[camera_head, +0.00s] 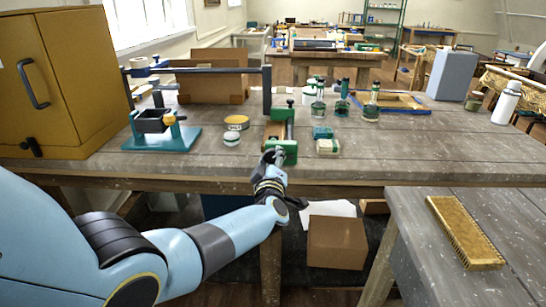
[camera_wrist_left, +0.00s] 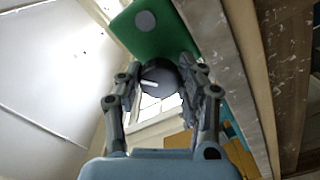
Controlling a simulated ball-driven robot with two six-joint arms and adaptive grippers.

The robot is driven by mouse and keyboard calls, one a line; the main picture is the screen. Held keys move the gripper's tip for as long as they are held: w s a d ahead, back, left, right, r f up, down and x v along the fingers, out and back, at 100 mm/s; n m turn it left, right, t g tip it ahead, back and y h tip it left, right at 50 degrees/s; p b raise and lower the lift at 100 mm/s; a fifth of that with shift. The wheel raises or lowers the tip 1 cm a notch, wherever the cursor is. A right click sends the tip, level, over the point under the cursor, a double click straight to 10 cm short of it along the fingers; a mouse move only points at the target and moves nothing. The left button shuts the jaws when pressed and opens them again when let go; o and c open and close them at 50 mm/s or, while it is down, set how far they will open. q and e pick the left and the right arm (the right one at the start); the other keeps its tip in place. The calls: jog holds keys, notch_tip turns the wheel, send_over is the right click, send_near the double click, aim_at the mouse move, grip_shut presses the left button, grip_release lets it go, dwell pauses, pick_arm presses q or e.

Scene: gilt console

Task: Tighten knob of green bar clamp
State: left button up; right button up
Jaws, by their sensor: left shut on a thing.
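The green bar clamp (camera_head: 289,151) stands at the front edge of the wooden table, with its long bar running away from me. In the left wrist view its green jaw (camera_wrist_left: 150,28) fills the top middle. The clamp's dark round knob (camera_wrist_left: 160,78) has a pale line on its face and sits between my left gripper's fingers. My left gripper (camera_head: 270,160) is shut on this knob, and it also shows in the left wrist view (camera_wrist_left: 163,92). In the head view the gripper mostly hides the knob. My right gripper is in neither view.
The wooden table (camera_head: 400,160) holds small jars (camera_head: 232,138), green-topped bottles (camera_head: 371,104) and a teal-based stand (camera_head: 160,139) around the clamp. A yellow cabinet (camera_head: 60,80) stands at left. A lower table with a gilt brush-like block (camera_head: 463,230) is at right. A cardboard box (camera_head: 337,242) sits below.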

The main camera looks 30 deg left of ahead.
pick_arm(q)
jog(key=shift+s+d+f+m, duration=0.2)
jog(key=shift+f+m, duration=0.1)
jog(key=shift+f, duration=0.15)
jog(key=o, duration=1.2)
jog(key=shift+r, duration=0.2)
jog(key=shift+c, duration=0.2)
jog(key=shift+a+r, duration=0.1)
jog(key=v, duration=1.2)
